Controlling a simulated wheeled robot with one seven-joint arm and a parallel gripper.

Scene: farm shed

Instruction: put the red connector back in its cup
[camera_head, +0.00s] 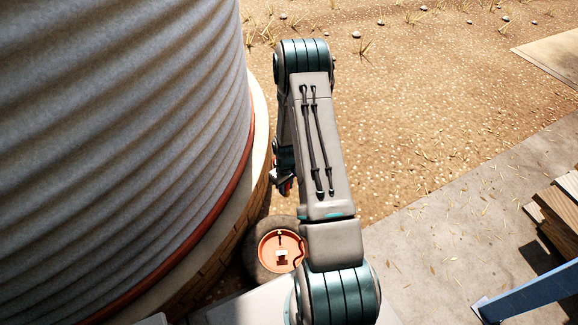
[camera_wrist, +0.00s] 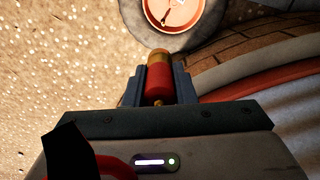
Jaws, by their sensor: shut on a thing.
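My gripper (camera_wrist: 158,86) is shut on the red connector (camera_wrist: 159,79), which sits between the two jaws with a brass-coloured end pointing up in the wrist view. In the head view my gripper (camera_head: 284,182) is mostly hidden behind my arm, with only a bit of red showing. An orange-red round dish (camera_head: 264,249) sits in a dark grey ring below my gripper in that view, with a small white piece inside. The dish also shows at the top of the wrist view (camera_wrist: 197,14), apart from the connector. I cannot tell whether this dish is the connector's cup.
A large corrugated metal tank (camera_head: 130,130) on a brick base (camera_head: 190,288) stands close on the left. Wooden boards (camera_head: 558,212) and a blue beam (camera_head: 530,291) are at the right. Gravel ground (camera_head: 430,90) beyond my arm is mostly open.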

